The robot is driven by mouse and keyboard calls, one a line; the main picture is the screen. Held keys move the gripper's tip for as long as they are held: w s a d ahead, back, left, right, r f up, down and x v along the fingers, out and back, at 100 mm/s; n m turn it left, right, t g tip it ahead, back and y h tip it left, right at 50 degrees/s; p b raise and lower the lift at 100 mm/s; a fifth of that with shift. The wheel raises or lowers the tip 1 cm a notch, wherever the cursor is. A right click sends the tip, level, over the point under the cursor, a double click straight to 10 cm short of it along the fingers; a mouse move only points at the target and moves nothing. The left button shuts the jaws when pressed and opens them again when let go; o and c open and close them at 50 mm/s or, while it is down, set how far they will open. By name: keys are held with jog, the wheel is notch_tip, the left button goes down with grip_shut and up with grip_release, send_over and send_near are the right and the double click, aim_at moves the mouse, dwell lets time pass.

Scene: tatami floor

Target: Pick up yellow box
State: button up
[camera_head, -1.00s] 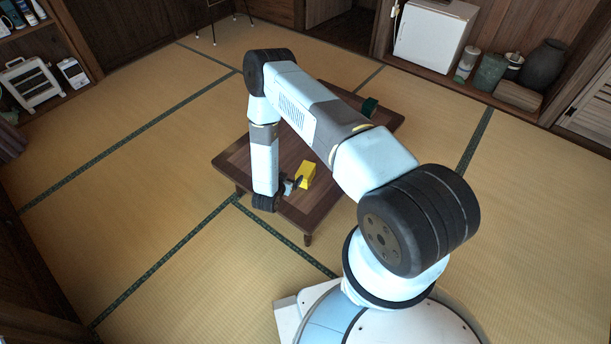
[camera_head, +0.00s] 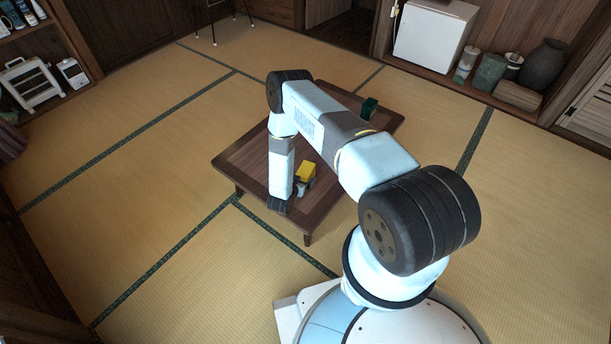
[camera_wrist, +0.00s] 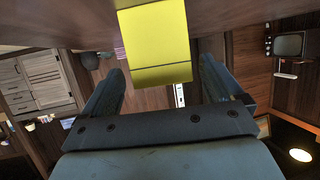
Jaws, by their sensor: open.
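The yellow box (camera_head: 305,170) stands on the low dark wooden table (camera_head: 244,160), near its front edge. My gripper (camera_head: 304,186) is low over the table, just on the near side of the box, and partly hidden by my arm. In the wrist view the yellow box (camera_wrist: 155,42) is upper centre, straight ahead of the gap between the fingers. My gripper (camera_wrist: 160,85) is open there, with a finger on each side and nothing held. The box's near end reaches close to the fingertips; I cannot tell whether they touch it.
A dark green object (camera_head: 369,108) stands at the table's far right part. The tatami floor (camera_head: 130,210) around the table is clear. A white cabinet (camera_head: 433,40) and several jars stand along the back right wall.

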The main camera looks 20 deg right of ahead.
aim_at(305, 172)
jog(key=shift+x, duration=2.65)
jog(key=shift+w+r, duration=0.1)
jog(key=shift+r, duration=0.1)
jog(key=shift+c, duration=0.2)
jog(key=shift+a, duration=0.1)
jog(key=c, duration=1)
jog(key=shift+c, duration=0.5)
jog(key=shift+r, duration=0.1)
